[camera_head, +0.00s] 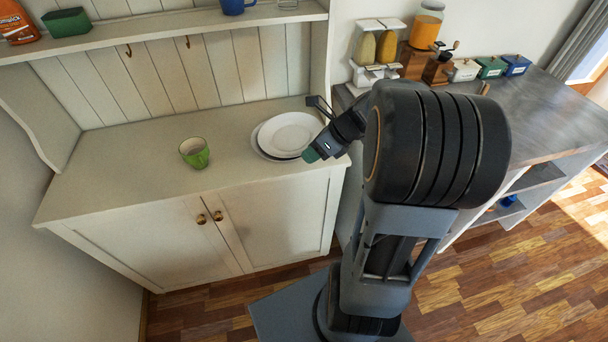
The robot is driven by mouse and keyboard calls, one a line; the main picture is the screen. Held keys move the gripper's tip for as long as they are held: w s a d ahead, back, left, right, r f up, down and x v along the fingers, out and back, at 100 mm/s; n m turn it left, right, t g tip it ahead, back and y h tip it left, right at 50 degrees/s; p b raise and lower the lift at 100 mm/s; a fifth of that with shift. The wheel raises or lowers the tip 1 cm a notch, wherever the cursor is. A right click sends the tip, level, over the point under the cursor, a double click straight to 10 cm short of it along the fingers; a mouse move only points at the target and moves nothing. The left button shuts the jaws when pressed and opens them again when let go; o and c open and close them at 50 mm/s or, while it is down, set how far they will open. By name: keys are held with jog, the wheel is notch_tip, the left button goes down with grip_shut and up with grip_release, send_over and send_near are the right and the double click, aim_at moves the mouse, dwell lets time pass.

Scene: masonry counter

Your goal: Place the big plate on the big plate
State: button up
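A white big plate (290,133) is on the counter's right part. It overlaps a second plate (260,149) beneath it and is set off to the right, so only the lower plate's left and front rim shows. Whether the upper plate rests flat on the lower one or is slightly raised, I cannot tell. My gripper (315,130) is at the upper plate's right rim. Its fingers look spread apart, one behind and one in front with a dark green tip. My arm hides part of the gripper, and contact with the rim is unclear.
A green cup (194,152) stands on the cabinet counter (120,168) left of the plates. A shelf (160,27) with a green box (67,22) and a blue mug (236,5) hangs above. The grey counter at right holds jars and grinders. The counter's left part is clear.

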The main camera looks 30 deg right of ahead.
jog(key=s+a+r+n+h, duration=0.2)
jog(key=s+a+n+h, duration=0.1)
jog(key=n, duration=1.1)
jog(key=s+a+r+n+h, duration=0.2)
jog(key=s+a+n, duration=0.3)
jog(key=n, duration=1)
jog(key=shift+s+a+h, duration=0.35)
jog(key=shift+s+h, duration=0.45)
jog(key=shift+s, duration=0.45)
jog(key=shift+a, duration=0.1)
